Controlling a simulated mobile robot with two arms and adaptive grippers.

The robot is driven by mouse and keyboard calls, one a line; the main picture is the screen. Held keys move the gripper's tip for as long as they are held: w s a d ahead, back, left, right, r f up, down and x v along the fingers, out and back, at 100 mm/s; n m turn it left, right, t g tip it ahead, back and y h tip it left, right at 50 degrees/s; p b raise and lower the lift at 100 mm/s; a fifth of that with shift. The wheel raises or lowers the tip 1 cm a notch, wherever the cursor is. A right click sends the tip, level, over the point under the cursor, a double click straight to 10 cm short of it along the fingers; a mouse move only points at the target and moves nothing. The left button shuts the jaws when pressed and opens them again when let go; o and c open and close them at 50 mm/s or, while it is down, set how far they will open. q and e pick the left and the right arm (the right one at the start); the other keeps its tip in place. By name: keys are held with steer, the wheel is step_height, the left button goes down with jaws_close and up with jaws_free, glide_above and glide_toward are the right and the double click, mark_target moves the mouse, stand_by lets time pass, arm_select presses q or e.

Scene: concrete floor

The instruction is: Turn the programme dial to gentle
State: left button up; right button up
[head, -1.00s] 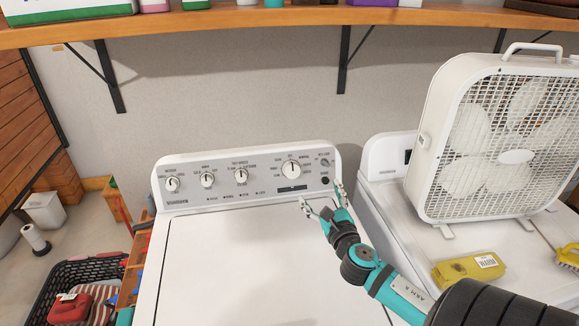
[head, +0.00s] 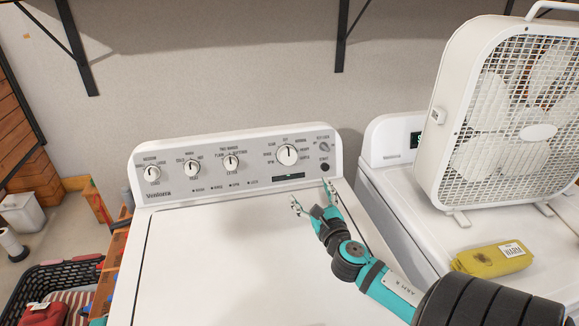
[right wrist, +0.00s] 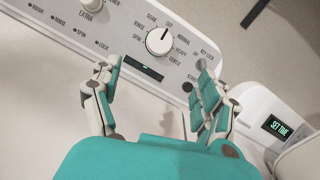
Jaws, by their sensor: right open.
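The programme dial (head: 287,155) is the large white knob at the right of the washer's grey control panel (head: 259,174). It also shows in the right wrist view (right wrist: 159,41), ringed by printed labels. Its dark pointer line is toward the "off" label at the top. The "gentle" label (right wrist: 175,59) reads at the dial's lower right in the wrist view. My right gripper (head: 312,194) is open and empty, just in front of and below the dial, not touching it. In the wrist view its fingers (right wrist: 156,66) are spread wide. My left gripper is not in view.
Three smaller knobs sit left on the panel, such as this one (head: 231,162). A box fan (head: 500,120) and yellow pack (head: 492,259) stand on the machine at right. The washer lid (head: 215,265) is clear.

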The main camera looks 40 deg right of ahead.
mark_target(289, 158)
steer(key=p+x, duration=0.1)
steer(key=x, duration=1.6)
steer(key=shift+w+p, duration=0.2)
steer(key=shift+p, duration=0.15)
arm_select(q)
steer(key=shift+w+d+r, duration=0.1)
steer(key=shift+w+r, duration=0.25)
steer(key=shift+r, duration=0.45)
arm_select(e)
steer(key=shift+c, duration=0.4)
steer(key=c, duration=1.1)
